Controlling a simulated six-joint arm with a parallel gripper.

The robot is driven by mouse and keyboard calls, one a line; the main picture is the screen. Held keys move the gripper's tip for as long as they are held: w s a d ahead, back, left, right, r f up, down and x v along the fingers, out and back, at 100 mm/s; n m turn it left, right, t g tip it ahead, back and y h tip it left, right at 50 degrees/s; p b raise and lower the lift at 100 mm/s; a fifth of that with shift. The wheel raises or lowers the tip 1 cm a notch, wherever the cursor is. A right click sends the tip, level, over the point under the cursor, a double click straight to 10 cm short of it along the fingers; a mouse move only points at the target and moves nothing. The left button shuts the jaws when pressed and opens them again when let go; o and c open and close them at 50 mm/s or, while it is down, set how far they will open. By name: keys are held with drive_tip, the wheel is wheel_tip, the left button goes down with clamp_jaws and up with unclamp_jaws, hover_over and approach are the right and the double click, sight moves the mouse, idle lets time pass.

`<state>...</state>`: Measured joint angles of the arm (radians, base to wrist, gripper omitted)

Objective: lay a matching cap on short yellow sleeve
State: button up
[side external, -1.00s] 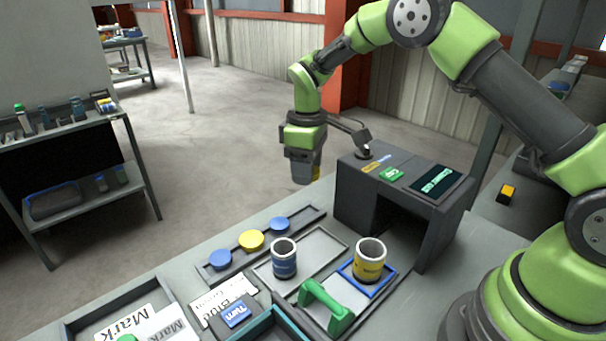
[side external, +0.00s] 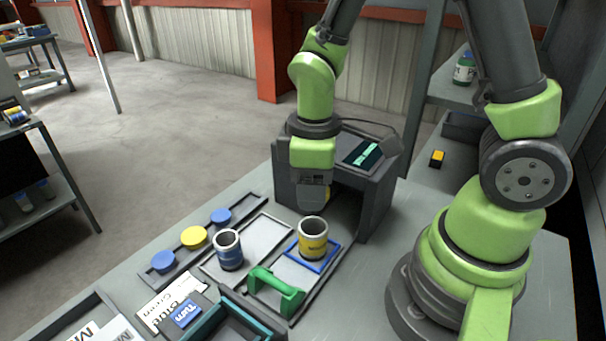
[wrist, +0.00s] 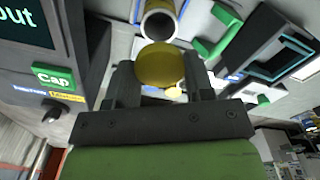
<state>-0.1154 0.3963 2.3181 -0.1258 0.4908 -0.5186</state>
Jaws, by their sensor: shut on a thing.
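My gripper (side external: 312,200) is shut on a round yellow cap, which shows between the fingers in the wrist view (wrist: 160,68). The gripper hangs beside the dark machine, above and slightly behind the yellow sleeve (side external: 313,246). That sleeve stands upright and open-topped inside a blue square outline. In the wrist view an open sleeve mouth (wrist: 158,24) lies just beyond the cap, apart from it or partly covered by it; I cannot tell. A blue sleeve (side external: 229,257) stands upright to the left of the yellow one.
A rack holds a blue cap (side external: 163,261), a yellow cap (side external: 193,237) and another blue cap (side external: 221,216). A green handle (side external: 275,290) lies in front of the sleeves. The dark machine (side external: 368,200) stands close behind and right of the gripper.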

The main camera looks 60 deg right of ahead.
drive_tip(key=shift+f, duration=2.4)
drive_tip(key=shift+f, duration=0.35)
drive_tip(key=o, duration=1.3)
drive_tip(key=shift+r, duration=3.05)
